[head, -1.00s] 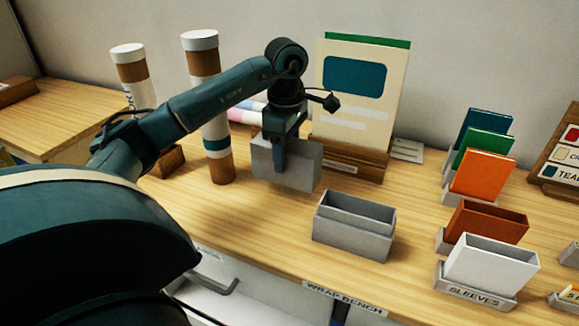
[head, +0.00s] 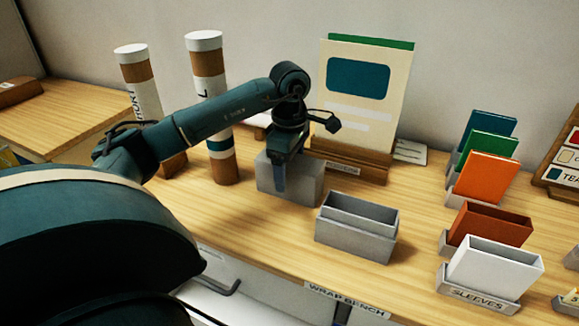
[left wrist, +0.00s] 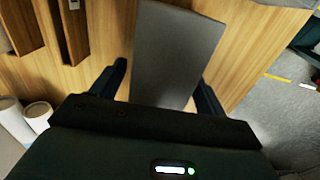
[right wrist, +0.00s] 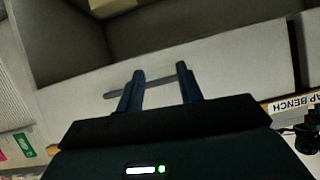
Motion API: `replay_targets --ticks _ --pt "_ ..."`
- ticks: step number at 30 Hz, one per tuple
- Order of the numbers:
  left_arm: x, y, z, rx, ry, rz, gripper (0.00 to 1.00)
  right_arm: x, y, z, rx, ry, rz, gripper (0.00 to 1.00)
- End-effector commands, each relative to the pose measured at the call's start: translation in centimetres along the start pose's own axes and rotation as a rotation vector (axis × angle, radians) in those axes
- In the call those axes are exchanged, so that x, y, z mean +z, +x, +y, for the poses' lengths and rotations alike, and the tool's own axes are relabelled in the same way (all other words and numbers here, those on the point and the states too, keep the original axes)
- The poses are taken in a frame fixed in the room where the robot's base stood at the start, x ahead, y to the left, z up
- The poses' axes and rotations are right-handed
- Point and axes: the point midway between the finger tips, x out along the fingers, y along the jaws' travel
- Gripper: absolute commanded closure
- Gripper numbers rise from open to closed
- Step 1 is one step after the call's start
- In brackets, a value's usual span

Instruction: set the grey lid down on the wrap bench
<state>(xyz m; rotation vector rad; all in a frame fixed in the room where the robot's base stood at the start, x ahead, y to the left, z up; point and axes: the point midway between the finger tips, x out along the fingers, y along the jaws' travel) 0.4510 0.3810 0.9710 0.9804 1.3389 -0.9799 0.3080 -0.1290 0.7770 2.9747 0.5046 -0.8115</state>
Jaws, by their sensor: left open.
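The grey lid (head: 303,182) is a plain block shape on the wrap bench (head: 260,230), in front of the cream card stand. In the left wrist view its grey face (left wrist: 175,50) lies between my left fingers. My left gripper (head: 281,172) is over the lid from above with its fingers apart, one on each side; in the left wrist view a gap shows beside the fingers. The far finger is hidden in the head view. My right gripper (right wrist: 162,88) has its fingers apart at a drawer front with a bar handle (right wrist: 155,82); it is outside the head view.
A grey open box (head: 356,228) stands just right of the lid. Two tall tubes (head: 218,130) stand at left. A cream card (head: 360,100) stands behind. Coloured sleeves (head: 487,180) stand in holders at right. Bare bench lies in front of the lid.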

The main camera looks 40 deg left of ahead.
Motion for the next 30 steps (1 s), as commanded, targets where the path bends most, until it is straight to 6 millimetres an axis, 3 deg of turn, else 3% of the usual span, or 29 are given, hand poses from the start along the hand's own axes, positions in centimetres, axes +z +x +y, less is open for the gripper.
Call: replay_targets --ticks 8,11,21,30 --pt "0.0 -0.8 0.1 0.003 0.000 -0.001 0.26 -0.2 -0.1 0.0 0.000 -0.003 0.000 0.64" --pt "0.0 -2.2 0.1 0.005 0.000 -0.003 0.26 -0.1 0.0 -0.1 0.000 -0.002 0.000 0.64" --pt "0.0 -9.8 0.1 0.005 -0.001 0.000 0.26 -0.9 -0.5 -0.1 0.002 -0.010 -0.003 0.64" --pt "0.0 -12.3 0.1 0.001 0.000 -0.001 0.26 -0.7 -0.7 0.1 0.009 -0.025 -0.024 0.64"
